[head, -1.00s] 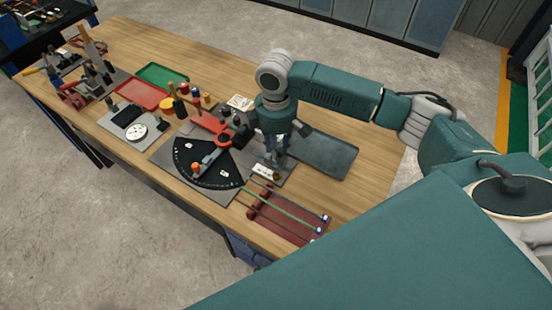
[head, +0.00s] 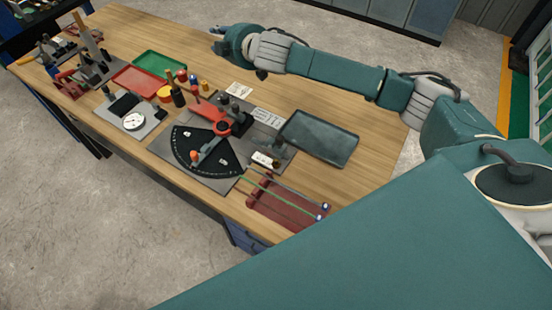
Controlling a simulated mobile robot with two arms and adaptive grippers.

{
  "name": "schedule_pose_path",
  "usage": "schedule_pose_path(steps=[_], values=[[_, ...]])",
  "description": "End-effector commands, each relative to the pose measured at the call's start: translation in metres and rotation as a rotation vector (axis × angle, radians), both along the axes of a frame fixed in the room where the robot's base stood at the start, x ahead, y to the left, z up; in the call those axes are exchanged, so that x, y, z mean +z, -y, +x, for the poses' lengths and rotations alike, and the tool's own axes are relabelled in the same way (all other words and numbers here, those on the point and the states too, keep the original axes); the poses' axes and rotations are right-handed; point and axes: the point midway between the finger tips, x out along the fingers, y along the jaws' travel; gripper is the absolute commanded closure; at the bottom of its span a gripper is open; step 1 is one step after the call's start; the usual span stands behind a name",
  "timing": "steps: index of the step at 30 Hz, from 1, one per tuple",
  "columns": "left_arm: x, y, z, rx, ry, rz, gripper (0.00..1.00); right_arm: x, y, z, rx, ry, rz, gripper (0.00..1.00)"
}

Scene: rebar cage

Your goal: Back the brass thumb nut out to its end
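A small brass-coloured spot (head: 276,163) shows at the right end of a white label (head: 262,159), on the grey plate by the bench's front edge. It may be the brass thumb nut, but it is too small to tell its thread or position. My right gripper (head: 216,38) is at the far side of the bench, pointing left, well away from that spot. Its two fingers look apart with nothing between them. My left gripper is not in view.
A bender with a red arm (head: 211,113) and black fan-shaped dial (head: 180,155) stands left of the label. A dark tray (head: 320,138) lies to the right, and a red rod rack (head: 285,205) in front. Red (head: 140,82) and green (head: 160,65) trays lie further left.

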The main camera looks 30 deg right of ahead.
Motion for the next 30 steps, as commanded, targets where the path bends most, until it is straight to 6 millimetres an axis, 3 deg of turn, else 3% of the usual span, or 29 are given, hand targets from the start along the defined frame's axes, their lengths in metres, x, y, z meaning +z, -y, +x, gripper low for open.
schedule_pose_path(steps=[1,4,6,9,11,13,17,20,23,24,27,30], values=[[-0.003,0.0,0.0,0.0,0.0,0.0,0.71,0.026,-0.017,0.006,0.065,0.111,0.004,0.71],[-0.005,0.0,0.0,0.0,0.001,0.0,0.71,0.075,-0.059,0.003,0.238,0.313,-0.001,0.71],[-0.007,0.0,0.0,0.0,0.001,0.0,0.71,0.099,-0.093,-0.012,0.382,0.422,-0.018,0.71],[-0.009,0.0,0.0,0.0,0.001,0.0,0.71,0.112,-0.141,-0.046,0.613,0.525,-0.066,0.71],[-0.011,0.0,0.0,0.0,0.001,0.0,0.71,0.107,-0.166,-0.072,0.759,0.554,-0.108,0.71],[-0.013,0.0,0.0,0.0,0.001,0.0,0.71,0.089,-0.19,-0.104,0.932,0.554,-0.17,0.71],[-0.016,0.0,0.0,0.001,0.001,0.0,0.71,0.029,-0.209,-0.161,1.236,0.46,-0.327,0.71],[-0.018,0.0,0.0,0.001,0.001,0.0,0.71,-0.032,-0.196,-0.197,1.428,0.303,-0.479,0.71],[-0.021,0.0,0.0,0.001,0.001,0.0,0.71,-0.092,-0.157,-0.222,1.563,0.084,-0.652,0.71],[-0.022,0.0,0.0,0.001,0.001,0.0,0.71,-0.113,-0.136,-0.228,1.595,-0.017,-0.723,0.71],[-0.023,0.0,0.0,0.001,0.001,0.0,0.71,-0.153,-0.076,-0.238,1.623,-0.269,-0.888,0.71],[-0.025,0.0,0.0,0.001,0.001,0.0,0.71,-0.171,-0.023,-0.243,1.595,-0.482,-1.016,0.71]])
